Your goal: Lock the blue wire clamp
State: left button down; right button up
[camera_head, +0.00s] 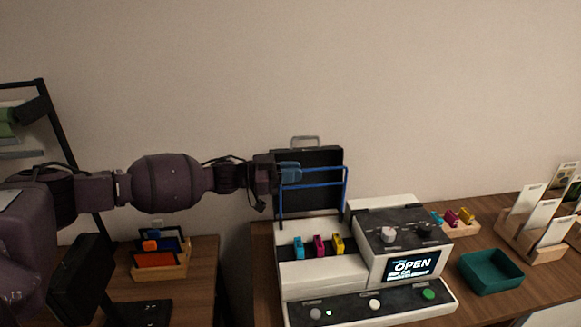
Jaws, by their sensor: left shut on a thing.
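The blue wire clamp (318,185) is a thin blue wire frame standing raised in front of an upright black lid (322,157) at the back of a white and dark machine (375,292). My left gripper (290,172) reaches in from the left and is shut on the clamp's upper left corner; the fingertips partly cover that corner. The machine's small screen (410,264) reads "OPEN". Cyan, magenta and yellow cartridges (319,245) stand in a row in front of the clamp. My right gripper is not in view.
A teal tray (490,271) and a small holder with coloured pieces (457,219) are right of the machine. A wooden card rack (535,236) stands at the far right. A wooden organizer (160,265) sits on the left table. Free wall space lies above the machine.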

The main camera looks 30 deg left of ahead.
pick_arm(q)
jog(key=s+d+f+m+p, duration=0.2)
jog(key=s+d+m+p, duration=0.2)
jog(key=s, duration=0.1)
jog(key=shift+s+m, duration=0.3)
jog(key=shift+s, duration=0.05)
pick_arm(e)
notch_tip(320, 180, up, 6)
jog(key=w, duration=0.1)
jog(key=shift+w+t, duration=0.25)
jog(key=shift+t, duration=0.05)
pick_arm(q)
jog(key=shift+d, duration=0.1)
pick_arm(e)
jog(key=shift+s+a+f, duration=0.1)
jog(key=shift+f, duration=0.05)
